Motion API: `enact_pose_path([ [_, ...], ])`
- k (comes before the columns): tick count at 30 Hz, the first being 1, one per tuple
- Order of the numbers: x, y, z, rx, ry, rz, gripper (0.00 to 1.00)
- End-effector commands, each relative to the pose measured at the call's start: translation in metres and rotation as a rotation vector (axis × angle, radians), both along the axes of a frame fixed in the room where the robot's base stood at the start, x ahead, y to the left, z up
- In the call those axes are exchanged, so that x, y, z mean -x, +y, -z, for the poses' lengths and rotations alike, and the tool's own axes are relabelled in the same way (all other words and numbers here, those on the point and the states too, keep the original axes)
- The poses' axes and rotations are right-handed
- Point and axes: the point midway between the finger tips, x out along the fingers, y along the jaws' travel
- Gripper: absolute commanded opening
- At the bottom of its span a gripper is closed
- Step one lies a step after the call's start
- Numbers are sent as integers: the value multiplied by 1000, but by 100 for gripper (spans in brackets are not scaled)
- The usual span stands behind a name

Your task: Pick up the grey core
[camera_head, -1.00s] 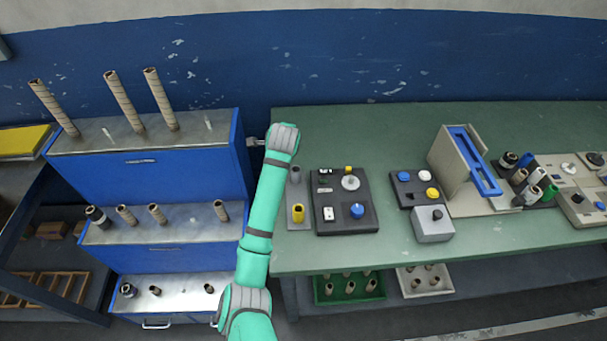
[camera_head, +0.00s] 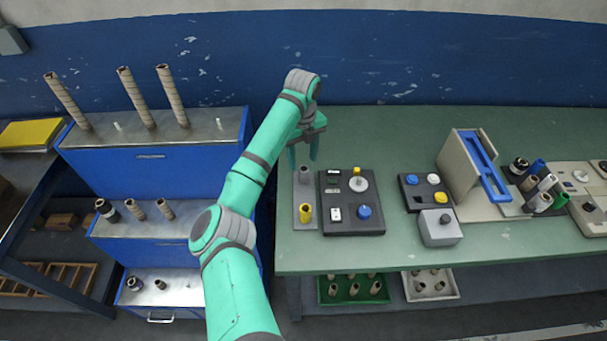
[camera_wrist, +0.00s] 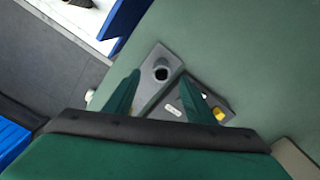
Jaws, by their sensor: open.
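The grey core (camera_head: 304,174) is a short cylinder standing upright at the far end of a narrow grey plate (camera_head: 304,193) on the green table. In the wrist view the grey core (camera_wrist: 161,73) shows its dark open top between my two fingers. My gripper (camera_head: 303,157) is open, empty and pointing down, just above and behind the core in the head view. In the wrist view my gripper (camera_wrist: 161,76) has a finger to either side of the core, apart from it. I cannot tell the exact height gap.
A yellow core (camera_head: 306,213) stands at the near end of the same plate. A dark panel (camera_head: 350,222) with knobs lies close on the right. A blue cabinet (camera_head: 150,170) with tall tubes stands left. The table behind the plate is clear.

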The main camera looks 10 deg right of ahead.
Motion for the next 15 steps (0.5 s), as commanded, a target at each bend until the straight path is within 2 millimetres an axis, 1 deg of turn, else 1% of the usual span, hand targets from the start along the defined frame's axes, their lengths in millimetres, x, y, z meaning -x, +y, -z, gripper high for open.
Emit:
enact_pose_path([
  [1,0,0,8,-1,1,-1,50],
  [3,0,0,15,0,0,-1,50],
  [8,-1,0,27,0,0,-2,50],
  [15,-4,-1,60,0,-1,-3,50],
])
